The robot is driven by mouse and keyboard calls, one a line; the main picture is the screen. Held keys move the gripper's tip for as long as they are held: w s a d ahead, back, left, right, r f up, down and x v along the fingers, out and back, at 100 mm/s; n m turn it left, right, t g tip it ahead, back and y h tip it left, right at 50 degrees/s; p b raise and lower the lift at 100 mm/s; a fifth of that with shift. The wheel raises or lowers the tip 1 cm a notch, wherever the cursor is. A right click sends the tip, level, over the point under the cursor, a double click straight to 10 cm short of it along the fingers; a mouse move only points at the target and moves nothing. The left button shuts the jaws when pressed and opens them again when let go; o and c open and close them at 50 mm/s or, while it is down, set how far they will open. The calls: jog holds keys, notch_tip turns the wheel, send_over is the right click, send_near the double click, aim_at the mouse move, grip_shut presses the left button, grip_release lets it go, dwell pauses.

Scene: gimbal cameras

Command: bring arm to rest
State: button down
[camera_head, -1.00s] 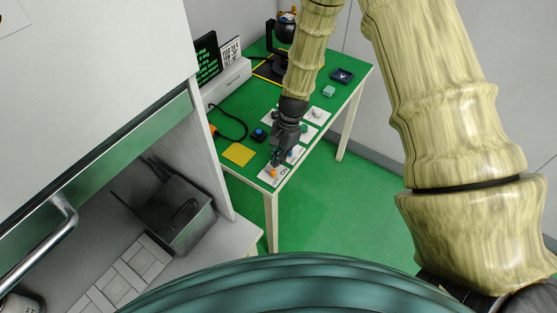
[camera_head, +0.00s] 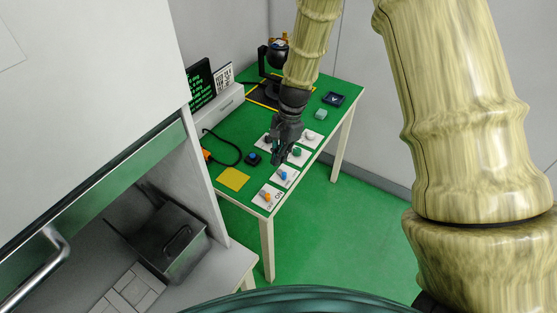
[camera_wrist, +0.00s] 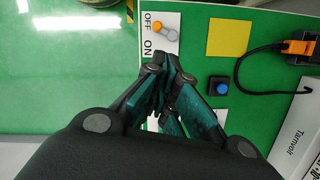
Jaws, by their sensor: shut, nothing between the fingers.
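My gripper (camera_head: 279,158) is shut and empty above the green table (camera_head: 239,207), over the row of switch plates. It also shows in the wrist view (camera_wrist: 164,78), with its fingertips together just below the plate marked OFF and ON. That white plate (camera_wrist: 168,43) carries an orange switch knob (camera_wrist: 159,28) near the OFF end. In the head view the orange knob (camera_head: 267,196) is at the near end of the row, apart from my gripper. A blue knob (camera_head: 284,175) and a green knob (camera_head: 297,152) are on the plates beyond it.
A yellow square (camera_head: 233,179), a blue button on a dark base (camera_head: 252,158) and a black cable (camera_head: 229,142) lie left of the plates. A dark tray (camera_head: 333,99) and a small teal block (camera_head: 321,114) are at the far right. A cabinet stands at the left.

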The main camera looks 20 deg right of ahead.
dwell(0.4)
jog(key=s+d+f+n+h+b, duration=0.2)
jog(key=s+f+n, duration=0.7)
jog(key=s+f, duration=1.5)
jog(key=shift+s+d+f+n+h+b, duration=0.25)
jog(key=shift+s+h, duration=0.25)
jog(key=shift+s, duration=0.75)
jog(key=c, duration=2.2)
grip_release()
jog(key=s+a+f+n+t, duration=0.1)
jog(key=s+n, duration=0.2)
jog(key=s, duration=0.5)
jog(key=shift+a+f+b, duration=0.3)
jog(key=shift+f+b, duration=0.05)
jog(key=o, duration=0.3)
jog(key=shift+s+a, duration=0.1)
jog(key=shift+s, duration=0.1)
jog(key=o, duration=0.5)
jog(key=shift+n, duration=0.25)
jog(key=shift+s, duration=0.1)
